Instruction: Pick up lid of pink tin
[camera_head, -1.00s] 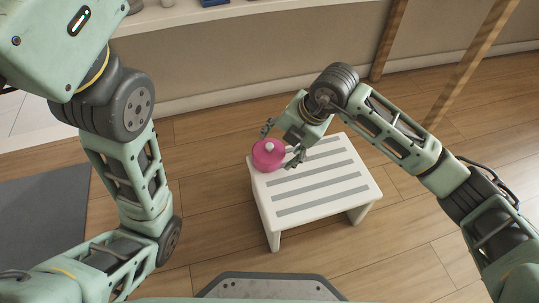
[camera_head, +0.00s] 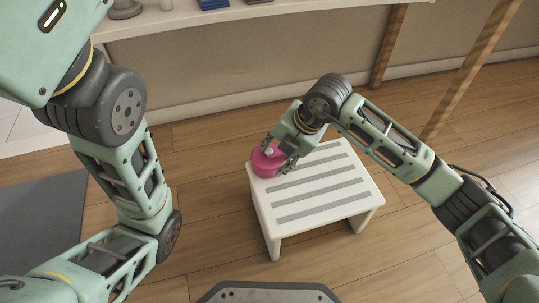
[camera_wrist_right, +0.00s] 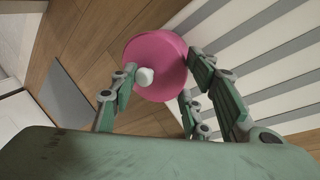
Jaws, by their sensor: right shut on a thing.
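The pink tin (camera_head: 262,165) stands at the far left corner of a white step stool. Its round pink lid (camera_wrist_right: 160,52) has a white knob (camera_wrist_right: 144,76), which also shows in the head view. My right gripper (camera_head: 273,151) is over the tin, shut on the lid. In the right wrist view its fingers (camera_wrist_right: 155,82) come in on both sides of the knob; the exact contact is hard to see. The lid still appears to be on the tin. My left arm rises at the left of the head view, and its gripper is out of view.
The white step stool (camera_head: 325,206) with grey strips is otherwise bare. A shelf (camera_head: 180,20) with small objects runs along the wall at the back. A grey mat (camera_head: 40,225) lies at the left, and wooden legs (camera_head: 470,70) stand at the back right.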

